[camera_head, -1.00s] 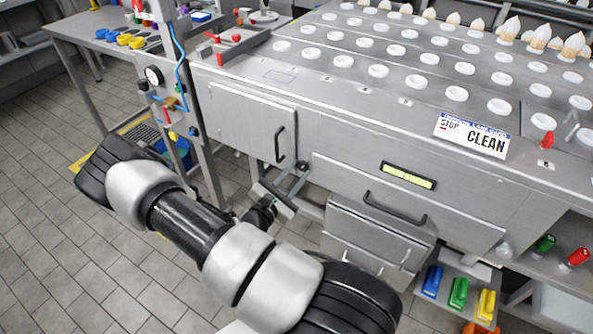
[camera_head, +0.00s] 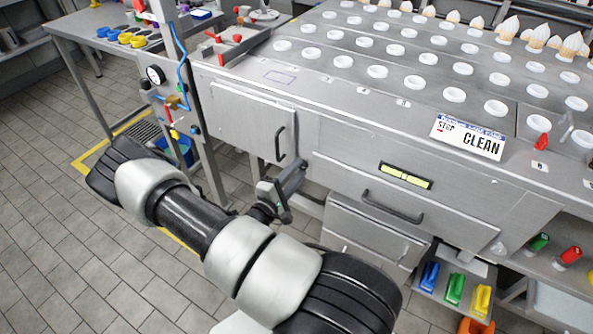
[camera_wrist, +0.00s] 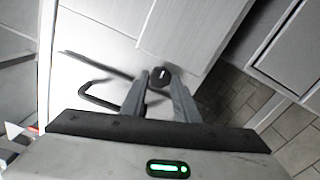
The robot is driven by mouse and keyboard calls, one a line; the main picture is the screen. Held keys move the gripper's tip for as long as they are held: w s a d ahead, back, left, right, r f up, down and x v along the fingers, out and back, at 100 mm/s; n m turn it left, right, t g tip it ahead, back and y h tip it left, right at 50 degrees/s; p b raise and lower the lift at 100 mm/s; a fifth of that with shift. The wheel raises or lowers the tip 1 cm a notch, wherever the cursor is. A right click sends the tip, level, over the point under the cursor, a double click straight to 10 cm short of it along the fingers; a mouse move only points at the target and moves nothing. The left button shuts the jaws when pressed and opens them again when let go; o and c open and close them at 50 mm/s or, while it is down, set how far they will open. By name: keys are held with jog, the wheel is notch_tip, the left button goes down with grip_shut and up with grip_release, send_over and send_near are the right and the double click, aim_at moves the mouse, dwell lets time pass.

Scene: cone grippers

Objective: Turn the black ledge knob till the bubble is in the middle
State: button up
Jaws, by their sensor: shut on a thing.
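The black ledge knob (camera_wrist: 162,77) shows in the wrist view with a small white mark on its face. My gripper (camera_wrist: 160,80) has a fingertip on each side of it and is shut on it. In the head view my gripper (camera_head: 292,178) is at the ledge, right of the left door's handle, and it hides the knob. The level with a yellow-green vial (camera_head: 406,176) is on the front of the metal table (camera_head: 350,145). Dark lines show in the vial, but the bubble's exact place is too small to tell.
A black drawer handle (camera_head: 393,207) is right of my gripper, and a door handle (camera_head: 280,144) is just left of it. A post with a gauge (camera_head: 155,75) stands at the left. Colored blocks (camera_head: 454,289) lie on a low shelf. The tiled floor at left is open.

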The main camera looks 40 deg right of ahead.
jog(key=shift+m, duration=0.5)
jog(key=o, duration=1.1)
jog(key=shift+a, duration=0.15)
jog(key=p+v, duration=0.2)
jog(key=v, duration=1.5)
jog(key=shift+s+a, duration=0.1)
jog(key=shift+s, duration=0.05)
